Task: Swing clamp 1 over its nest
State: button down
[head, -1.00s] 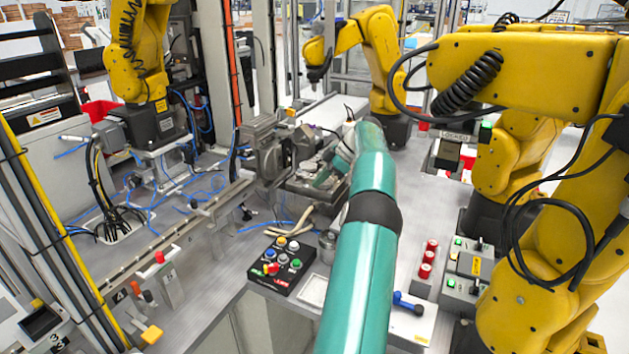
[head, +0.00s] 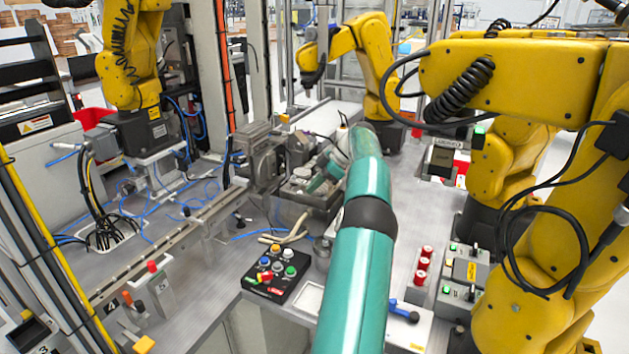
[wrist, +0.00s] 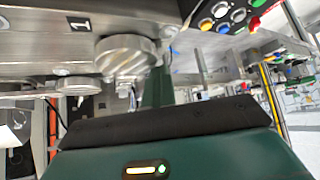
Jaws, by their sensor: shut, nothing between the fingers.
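My gripper (head: 318,183) is at the metal fixture (head: 322,203) in the middle of the bench, at the end of my teal arm. In the wrist view my gripper's green finger (wrist: 158,88) shows shut and empty, close beside a round ribbed metal piece (wrist: 125,58). I cannot tell whether they touch. A plate with a "1" label (wrist: 79,23) is next to this piece, which may be part of clamp 1. A second round metal piece (wrist: 78,86) is farther left. The clamp's arm and its nest cannot be made out clearly.
A black button box (head: 275,270) sits in front of the fixture, with a small metal cylinder (head: 323,248) beside it. A grey machine block (head: 262,160) stands behind left. Yellow robot arms (head: 530,85) crowd the right. Blue cables (head: 150,205) lie on the left bench.

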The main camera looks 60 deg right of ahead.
jog(key=shift+s+d+r, duration=0.4)
jog(key=shift+d+r, duration=0.05)
jog(key=shift+d, duration=0.1)
jog(key=r, duration=0.1)
jog(key=a+r, duration=0.1)
jog(key=r, duration=0.1)
jog(key=shift+w+a, duration=0.1)
jog(key=shift+a, duration=0.15)
jog(key=shift+a+r, duration=0.25)
jog(key=shift+r, duration=0.05)
jog(key=s+a+r, duration=0.6)
jog(key=a+r, duration=0.2)
jog(key=a, duration=0.3)
jog(key=shift+s+a+r, duration=0.15)
jog(key=shift+a+r, duration=0.05)
